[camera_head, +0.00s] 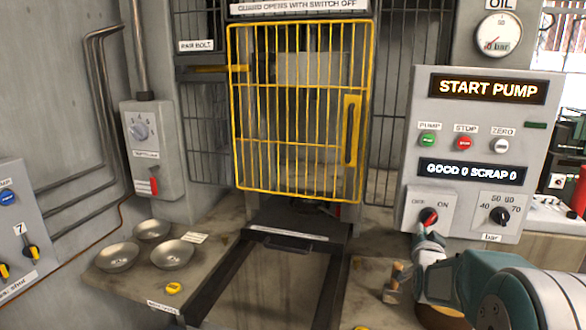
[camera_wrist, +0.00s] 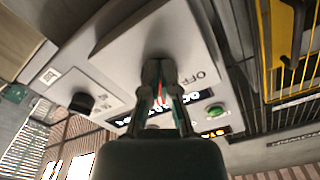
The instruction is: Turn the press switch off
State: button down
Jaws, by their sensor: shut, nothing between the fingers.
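In the wrist view my gripper (camera_wrist: 160,72) reaches to the plate beside the word OFF and hides most of the knob.
The panel's upper screen (camera_head: 488,88) reads START PUMP. A black pressure dial (camera_head: 499,215) sits right of the switch. Green, red and white buttons are above. A yellow barred guard (camera_head: 300,140) stands left. Several metal bowls (camera_head: 172,254) lie on the left bench.

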jog(key=shift+s+d+f, duration=0.15)
jog(key=shift+d+f, duration=0.1)
jog(key=shift+d, duration=0.5)
dwell(0.3)
jog(key=v, duration=0.6)
jog(key=shift+f, duration=0.4)
notch_tip(320, 180, up, 6)
jog(key=a+m, duration=0.2)
jog(key=m, duration=1.6)
jog(key=shift+x, duration=3.3)
